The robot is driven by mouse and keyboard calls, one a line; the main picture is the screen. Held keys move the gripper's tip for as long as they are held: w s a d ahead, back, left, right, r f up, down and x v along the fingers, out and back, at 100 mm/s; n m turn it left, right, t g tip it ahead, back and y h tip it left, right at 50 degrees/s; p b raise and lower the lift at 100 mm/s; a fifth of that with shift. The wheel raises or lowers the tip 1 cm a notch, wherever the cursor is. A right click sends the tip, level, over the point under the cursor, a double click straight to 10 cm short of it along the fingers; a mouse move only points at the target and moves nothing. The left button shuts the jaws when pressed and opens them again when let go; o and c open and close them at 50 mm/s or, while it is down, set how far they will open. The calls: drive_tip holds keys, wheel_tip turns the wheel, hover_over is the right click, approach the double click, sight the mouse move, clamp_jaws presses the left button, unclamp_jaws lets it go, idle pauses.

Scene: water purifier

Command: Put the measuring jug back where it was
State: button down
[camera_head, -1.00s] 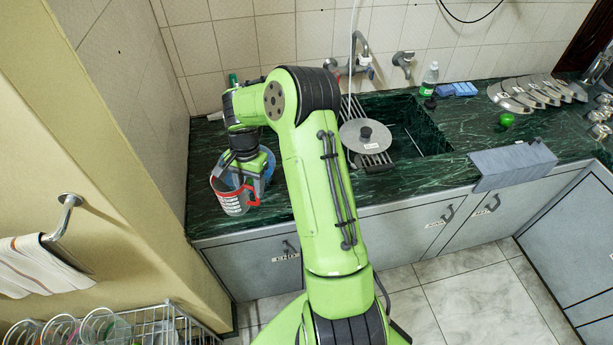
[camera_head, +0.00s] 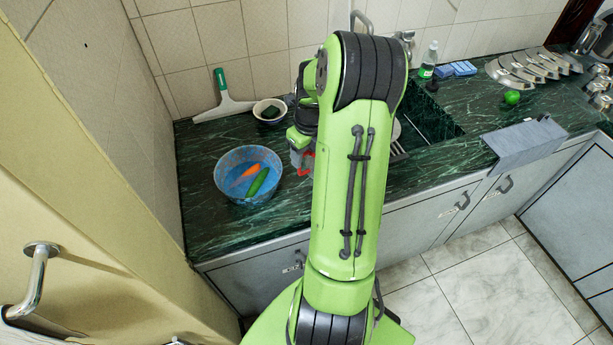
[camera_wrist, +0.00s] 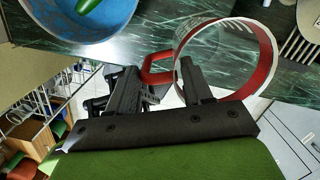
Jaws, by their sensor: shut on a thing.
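The measuring jug, clear with a red rim and handle, shows large in the wrist view (camera_wrist: 269,70). My gripper (camera_wrist: 159,75) is shut on it at the red handle, which lies between the two fingers. In the head view only a sliver of the jug (camera_head: 307,165) shows at the left edge of my arm. My arm hides the rest of it and most of the gripper. The jug is over the green counter, right of the blue bowl (camera_head: 225,187); I cannot tell whether it touches the counter.
The blue bowl holds an orange and a green vegetable. Behind it are a squeegee (camera_head: 222,95) and a small white bowl (camera_head: 258,108). The sink (camera_head: 430,125) lies right of my arm. Counter (camera_head: 207,142) is bare left of the blue bowl.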

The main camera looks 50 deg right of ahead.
wheel_tip(320, 180, down, 7)
drive_tip(key=shift+w+r+b, duration=0.15)
drive_tip(key=shift+w+b, duration=0.1)
drive_tip(key=shift+b, duration=0.15)
drive_tip(key=shift+c, duration=2.3)
unclamp_jaws()
drive_tip(key=shift+r, duration=0.1)
